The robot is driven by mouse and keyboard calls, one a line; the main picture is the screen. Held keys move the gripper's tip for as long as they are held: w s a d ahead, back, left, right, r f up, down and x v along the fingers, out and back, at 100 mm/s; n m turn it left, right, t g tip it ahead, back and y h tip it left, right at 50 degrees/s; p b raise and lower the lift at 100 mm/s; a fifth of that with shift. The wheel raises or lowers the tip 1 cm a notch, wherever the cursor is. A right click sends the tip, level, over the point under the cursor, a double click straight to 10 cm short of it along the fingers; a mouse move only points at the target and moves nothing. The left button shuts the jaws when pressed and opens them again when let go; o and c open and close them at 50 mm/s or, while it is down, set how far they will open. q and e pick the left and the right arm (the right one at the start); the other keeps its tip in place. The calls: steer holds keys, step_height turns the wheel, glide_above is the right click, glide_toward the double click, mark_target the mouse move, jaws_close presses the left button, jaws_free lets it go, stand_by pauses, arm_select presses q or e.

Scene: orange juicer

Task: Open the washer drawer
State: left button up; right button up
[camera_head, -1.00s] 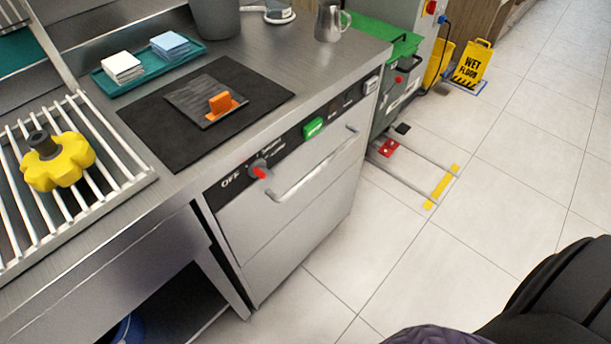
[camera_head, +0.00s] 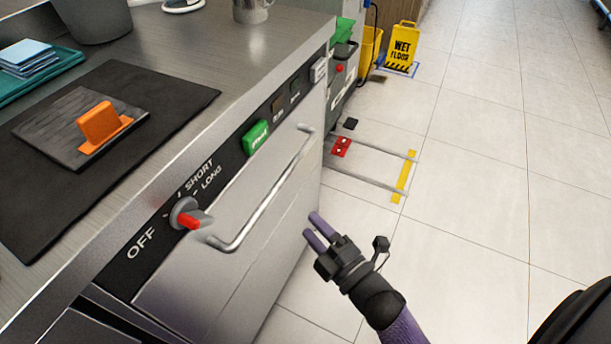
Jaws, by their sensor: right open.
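The washer drawer (camera_head: 235,275) is a steel front below a black control panel, and it looks closed. Its silver bar handle (camera_head: 268,190) runs along the upper part of the front. My right gripper (camera_head: 313,228), with two purple fingers, is open and empty. It is to the right of the handle's near end and in front of the drawer, apart from the handle in the picture. My left gripper is not in view.
The panel has a knob with a red tip (camera_head: 186,215) and a green button (camera_head: 256,138). On the counter are a black mat (camera_head: 185,100) and an orange-handled scraper (camera_head: 98,122). A yellow wet floor sign (camera_head: 402,47) stands beyond.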

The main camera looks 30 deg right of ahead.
mark_target(280, 178)
steer(key=shift+n+t+y, duration=0.3)
steer(key=shift+n+t, duration=0.2)
steer(key=shift+n, duration=0.3)
steer(key=x, duration=0.3)
steer(key=r+b+x, duration=0.1)
steer(key=x, duration=0.3)
steer(key=r+x, duration=0.1)
steer(key=x, duration=0.2)
steer(key=shift+w+r+b, duration=0.15)
steer(key=shift+r+b, duration=0.1)
steer(key=shift+b, duration=0.15)
steer(key=c, duration=0.7)
jaws_close()
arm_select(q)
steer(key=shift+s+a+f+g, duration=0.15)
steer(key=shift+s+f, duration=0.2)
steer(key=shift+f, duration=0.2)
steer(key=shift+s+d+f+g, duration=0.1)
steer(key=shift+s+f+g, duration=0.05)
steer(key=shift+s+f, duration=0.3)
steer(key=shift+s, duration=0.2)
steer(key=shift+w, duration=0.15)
